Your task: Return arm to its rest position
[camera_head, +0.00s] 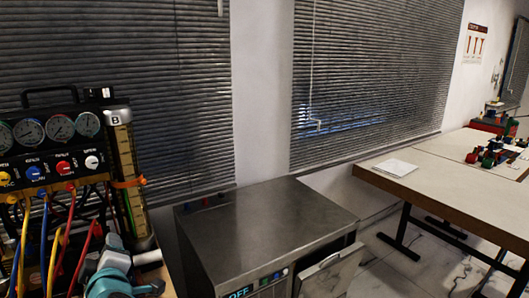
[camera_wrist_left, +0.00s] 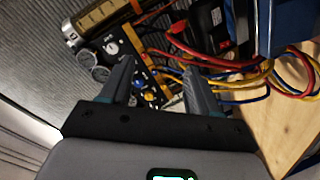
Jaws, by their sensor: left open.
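My left gripper (camera_wrist_left: 158,68) shows in the left wrist view with its two dark fingers apart and nothing between them. It points towards the gauge rig (camera_wrist_left: 125,47), whose dials, knobs and hoses lie beyond the fingertips. I see no contact with the rig. In the head view the rig (camera_head: 40,155) stands at the left, with several round gauges and coloured knobs. A teal and grey part (camera_head: 112,272) at the bottom left may be part of my arm; I cannot tell. My right gripper is out of view.
A tall cylinder marked B (camera_head: 122,165) stands beside the rig. Red, yellow and blue hoses (camera_head: 62,240) hang in front. A steel cabinet (camera_head: 270,222) with a display stands at the middle. A pale table (camera_head: 440,185) is at the right. Wooden surface (camera_wrist_left: 285,125) shows beneath the hoses.

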